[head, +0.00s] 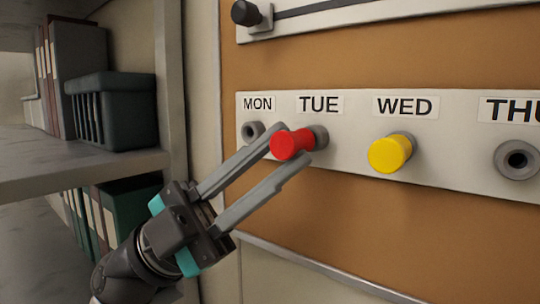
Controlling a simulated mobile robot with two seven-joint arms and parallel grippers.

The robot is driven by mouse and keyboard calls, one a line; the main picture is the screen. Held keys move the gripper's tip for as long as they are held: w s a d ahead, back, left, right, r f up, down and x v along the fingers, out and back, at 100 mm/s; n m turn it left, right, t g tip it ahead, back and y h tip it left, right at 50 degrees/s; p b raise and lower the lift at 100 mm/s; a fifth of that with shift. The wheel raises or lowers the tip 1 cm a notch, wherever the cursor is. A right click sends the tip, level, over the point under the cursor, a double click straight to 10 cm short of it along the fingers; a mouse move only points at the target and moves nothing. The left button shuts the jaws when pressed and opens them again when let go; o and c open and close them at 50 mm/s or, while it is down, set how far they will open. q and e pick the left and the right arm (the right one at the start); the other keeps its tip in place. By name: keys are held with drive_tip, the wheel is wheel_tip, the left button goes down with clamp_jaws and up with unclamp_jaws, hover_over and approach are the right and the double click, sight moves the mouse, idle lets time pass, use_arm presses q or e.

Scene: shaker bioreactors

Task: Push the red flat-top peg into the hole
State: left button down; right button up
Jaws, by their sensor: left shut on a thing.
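The red flat-top peg (287,145) is at the TUE socket, a grey collar (320,136) on the white strip. Its flat end faces out to the left, and a length of red shaft shows between the head and the collar. I cannot tell how deep it sits. My left gripper (290,152) reaches in from the lower left and is shut on the red peg, one finger at its upper left and one below it. The MON hole (252,132) is empty. My right gripper is not in view.
A yellow peg (389,154) sits at WED, right of the red one. The THU hole (516,159) is empty. A black knob (245,13) is above on another strip. A shelf (80,165) with binders and a dark basket (112,110) stands left.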

use_arm(q)
drive_tip(key=shift+w+d, duration=0.25)
drive_tip(key=shift+w, duration=0.15)
idle(0.3)
drive_tip(key=c, duration=0.7)
unclamp_jaws()
drive_tip(key=b+v, duration=0.3)
drive_tip(key=v, duration=0.4)
drive_tip(key=shift+a+f, duration=0.2)
